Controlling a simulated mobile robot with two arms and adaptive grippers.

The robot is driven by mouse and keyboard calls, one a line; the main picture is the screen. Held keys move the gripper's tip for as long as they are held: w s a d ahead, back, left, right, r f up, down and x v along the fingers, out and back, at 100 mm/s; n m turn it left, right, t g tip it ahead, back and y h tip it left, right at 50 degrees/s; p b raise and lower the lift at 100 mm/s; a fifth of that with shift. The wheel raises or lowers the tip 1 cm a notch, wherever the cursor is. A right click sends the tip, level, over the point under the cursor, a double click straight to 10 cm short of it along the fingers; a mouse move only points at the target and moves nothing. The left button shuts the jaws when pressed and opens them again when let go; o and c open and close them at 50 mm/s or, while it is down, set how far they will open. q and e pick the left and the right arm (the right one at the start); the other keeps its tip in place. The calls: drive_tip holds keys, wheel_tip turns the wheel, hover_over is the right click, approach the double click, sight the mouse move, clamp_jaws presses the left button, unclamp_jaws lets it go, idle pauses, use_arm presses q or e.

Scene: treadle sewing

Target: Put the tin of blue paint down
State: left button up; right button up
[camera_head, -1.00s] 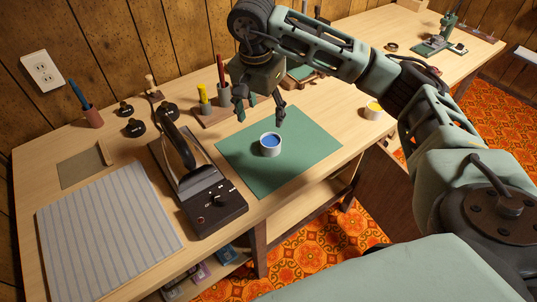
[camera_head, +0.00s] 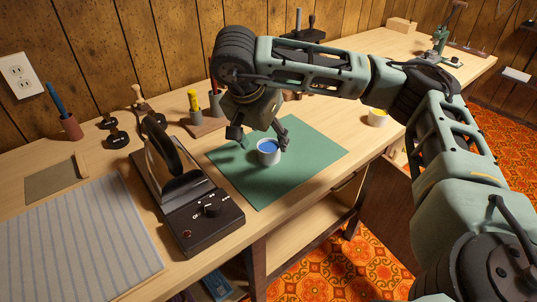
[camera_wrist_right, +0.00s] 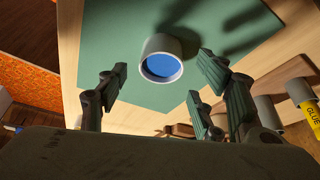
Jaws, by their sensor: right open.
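The tin of blue paint (camera_head: 268,153) is a small pale, open tin standing upright on the green mat (camera_head: 310,152). Its blue paint shows from above. My right gripper (camera_head: 262,138) is open and empty just above and behind the tin in the head view. In the right wrist view the tin (camera_wrist_right: 160,60) lies just ahead of the gap between the parted fingers (camera_wrist_right: 163,74), with mat visible around it. No finger visibly grips it. My left gripper is in neither view.
A black press-like machine (camera_head: 205,215) stands left of the mat, beside a striped cloth (camera_head: 70,240). The mat's right side is clear.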

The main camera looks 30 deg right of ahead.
sight(270, 148)
drive_tip(key=x, duration=0.3)
drive_tip(key=shift+d+f, duration=0.1)
drive_tip(key=shift+f, duration=0.05)
drive_tip(key=shift+c, duration=0.2)
drive_tip(key=c, duration=1.4)
